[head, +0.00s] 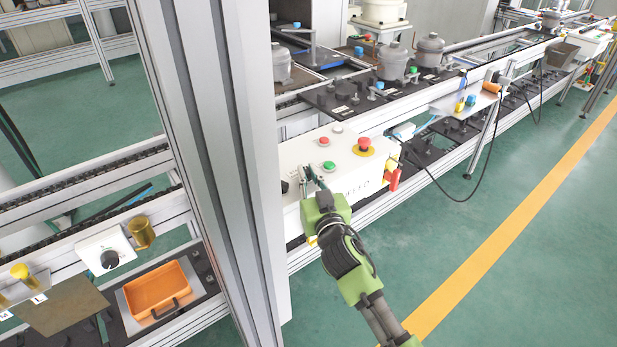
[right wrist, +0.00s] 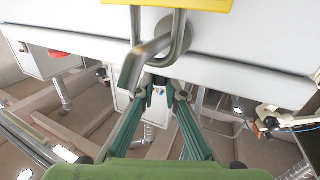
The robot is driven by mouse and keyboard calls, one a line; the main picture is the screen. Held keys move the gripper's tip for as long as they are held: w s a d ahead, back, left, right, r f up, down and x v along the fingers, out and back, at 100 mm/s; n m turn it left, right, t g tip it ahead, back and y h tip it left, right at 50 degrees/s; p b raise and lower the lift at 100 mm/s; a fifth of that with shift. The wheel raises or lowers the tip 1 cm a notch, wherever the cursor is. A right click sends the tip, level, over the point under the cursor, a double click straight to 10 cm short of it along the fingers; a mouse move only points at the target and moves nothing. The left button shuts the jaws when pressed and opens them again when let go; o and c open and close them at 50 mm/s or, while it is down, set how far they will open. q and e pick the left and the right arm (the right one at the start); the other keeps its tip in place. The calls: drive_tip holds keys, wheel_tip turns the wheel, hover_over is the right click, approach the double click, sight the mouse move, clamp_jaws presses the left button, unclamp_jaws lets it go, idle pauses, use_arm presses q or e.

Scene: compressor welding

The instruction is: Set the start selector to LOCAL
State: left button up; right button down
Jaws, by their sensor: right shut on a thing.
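A white control box (head: 345,180) stands in the middle of the head view. It carries a red button (head: 323,141), a green button (head: 329,165) and a dark knob (head: 285,187). My right gripper (head: 312,176) reaches to its front face, left of the green button. In the right wrist view a bent grey metal lever (right wrist: 150,48) rises from a round base, below a yellow part (right wrist: 165,4). The fingertips (right wrist: 160,82) are close together at this lever, and it hides part of their contact. The selector's setting and LOCAL mark are unreadable. My left gripper is out of view.
A red emergency stop (head: 365,146) on yellow sits right of the buttons. A thick grey post (head: 215,150) stands close left of the box. Another box with a black knob (head: 109,259) and an orange tray (head: 158,290) lie lower left. Green floor (head: 500,270) is clear at right.

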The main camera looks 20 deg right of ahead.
drive_tip(key=shift+r, duration=0.1)
idle(0.3)
drive_tip(key=c, duration=2.1)
unclamp_jaws()
drive_tip(key=shift+s, duration=0.1)
drive_tip(key=s, duration=1.1)
drive_tip(key=shift+s+a, duration=0.25)
drive_tip(key=shift+s, duration=0.15)
